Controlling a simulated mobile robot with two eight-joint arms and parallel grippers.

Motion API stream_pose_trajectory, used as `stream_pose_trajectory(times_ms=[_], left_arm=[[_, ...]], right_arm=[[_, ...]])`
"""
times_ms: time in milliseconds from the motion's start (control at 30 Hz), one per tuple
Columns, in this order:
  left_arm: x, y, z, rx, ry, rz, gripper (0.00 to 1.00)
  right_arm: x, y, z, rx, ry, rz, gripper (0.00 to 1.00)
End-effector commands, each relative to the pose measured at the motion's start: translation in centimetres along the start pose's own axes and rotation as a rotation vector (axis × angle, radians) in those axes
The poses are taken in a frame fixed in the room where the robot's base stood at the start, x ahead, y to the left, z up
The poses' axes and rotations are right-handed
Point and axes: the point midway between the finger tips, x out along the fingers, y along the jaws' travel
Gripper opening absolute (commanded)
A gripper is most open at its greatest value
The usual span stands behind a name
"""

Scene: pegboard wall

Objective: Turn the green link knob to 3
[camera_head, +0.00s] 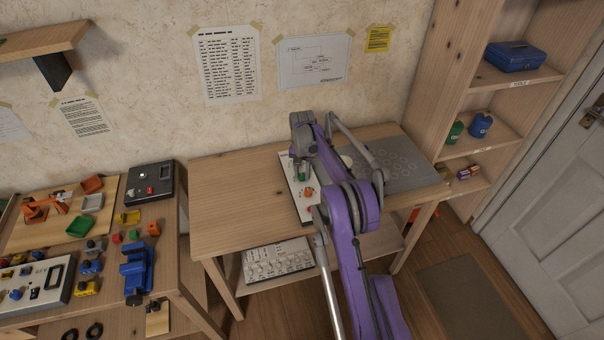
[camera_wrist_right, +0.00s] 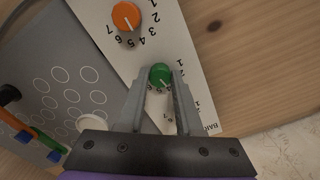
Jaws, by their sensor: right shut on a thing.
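The green knob (camera_wrist_right: 160,74) sits on a white panel (camera_wrist_right: 180,45) with printed numbers around it. My right gripper (camera_wrist_right: 161,80) is shut on the green knob, with one finger on either side. A short light mark on the knob points toward the lower right in the wrist view; the fingers hide part of its scale, so I cannot tell the number. In the head view the green knob (camera_head: 302,176) shows small below my right gripper (camera_head: 301,166), and the panel (camera_head: 289,184) lies on the wooden table. My left gripper is out of view.
An orange knob (camera_wrist_right: 126,16) with its own number scale is close by on the same panel. A grey board (camera_head: 395,160) with printed circles lies to the right. The table's left part (camera_head: 235,195) is clear. Shelves (camera_head: 440,80) stand at the right.

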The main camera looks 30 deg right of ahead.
Motion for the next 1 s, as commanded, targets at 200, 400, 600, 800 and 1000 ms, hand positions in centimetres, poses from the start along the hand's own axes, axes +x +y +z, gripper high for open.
stream_pose_trajectory(times_ms=[200,400,600,800,1000], left_arm=[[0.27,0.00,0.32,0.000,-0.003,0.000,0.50],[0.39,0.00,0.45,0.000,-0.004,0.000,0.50],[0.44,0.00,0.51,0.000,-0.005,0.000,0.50],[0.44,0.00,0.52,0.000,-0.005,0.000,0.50],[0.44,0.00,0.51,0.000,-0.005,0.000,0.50]], right_arm=[[0.02,0.00,-0.02,-0.143,0.001,-0.001,0.00],[-0.01,-0.01,-0.02,-0.237,0.001,-0.001,0.00],[-0.03,-0.02,-0.03,-0.284,0.002,0.000,0.00],[-0.04,-0.02,-0.04,-0.294,0.002,0.000,0.00],[-0.05,-0.01,-0.04,-0.294,0.002,0.000,0.00]])
